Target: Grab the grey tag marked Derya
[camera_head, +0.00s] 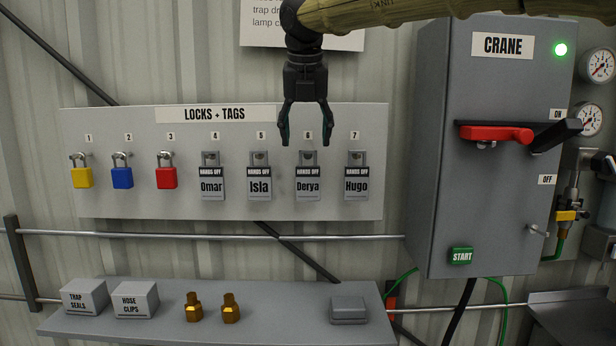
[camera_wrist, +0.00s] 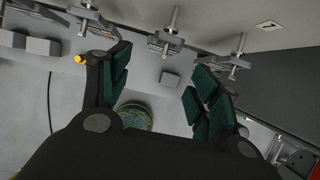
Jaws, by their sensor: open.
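The grey tag marked Derya (camera_head: 308,187) hangs upright from the peg under number 6 on the locks and tags board (camera_head: 230,209). Its label reads HANDS OFF above the name. Grey tags marked Omar (camera_head: 211,187), Isla (camera_head: 260,187) and Hugo (camera_head: 356,187) hang at pegs 4, 5 and 7. My gripper (camera_head: 305,143) is open and empty, pointing down in front of the board, just above and apart from the Derya tag. In the wrist view my gripper (camera_wrist: 160,95) has its fingers spread, with pegs and hanging tags beyond them; their names cannot be read there.
Yellow (camera_head: 82,178), blue (camera_head: 122,178) and red (camera_head: 166,178) padlocks hang at the left. The grey crane box (camera_head: 475,200) with a red handle (camera_head: 496,133) juts out at the right. A shelf (camera_head: 270,318) below bears small boxes and two brass fittings.

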